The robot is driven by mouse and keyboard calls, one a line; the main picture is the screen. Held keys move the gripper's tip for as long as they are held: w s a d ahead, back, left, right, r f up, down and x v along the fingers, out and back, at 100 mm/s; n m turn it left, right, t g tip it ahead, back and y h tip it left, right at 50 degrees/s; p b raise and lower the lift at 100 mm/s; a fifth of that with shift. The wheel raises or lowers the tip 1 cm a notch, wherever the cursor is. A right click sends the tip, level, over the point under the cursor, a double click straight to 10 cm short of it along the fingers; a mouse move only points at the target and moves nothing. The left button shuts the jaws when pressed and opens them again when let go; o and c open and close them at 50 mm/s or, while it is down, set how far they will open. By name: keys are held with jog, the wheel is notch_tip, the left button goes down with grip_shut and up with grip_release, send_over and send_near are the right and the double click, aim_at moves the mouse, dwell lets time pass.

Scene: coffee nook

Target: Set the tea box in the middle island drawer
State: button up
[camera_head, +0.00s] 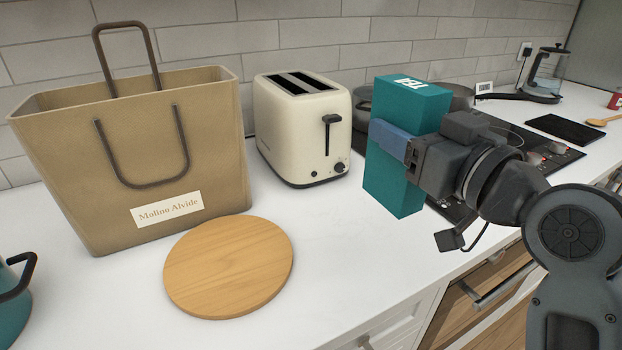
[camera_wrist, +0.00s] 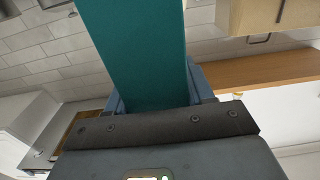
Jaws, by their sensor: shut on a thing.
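The tea box (camera_head: 403,145) is a tall teal carton with a white label on top. It stands upright in my gripper (camera_head: 392,140), whose blue fingers are shut on it. In the head view it is in front of the stove, right of the toaster, and seems to be over the counter edge area; I cannot tell whether its base touches the counter. In the wrist view the teal box (camera_wrist: 140,50) fills the upper middle between the fingers. The middle island drawer cannot be made out; a white drawer front (camera_head: 385,335) shows below the counter, at the bottom of the head view.
A stove (camera_head: 510,145) with pans lies behind my arm. An oven handle (camera_head: 490,290) shows below. Counter between board and box is clear.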

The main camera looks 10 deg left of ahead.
jog(key=w+a+f+p, duration=0.1)
jog(key=w+a+f, duration=0.1)
jog(key=a+f, duration=0.7)
jog(key=shift+f, duration=0.35)
jog(key=shift+w+a+f, duration=0.1)
jog(key=shift+f, duration=0.15)
jog(key=o, duration=1.1)
jog(key=shift+o, duration=0.2)
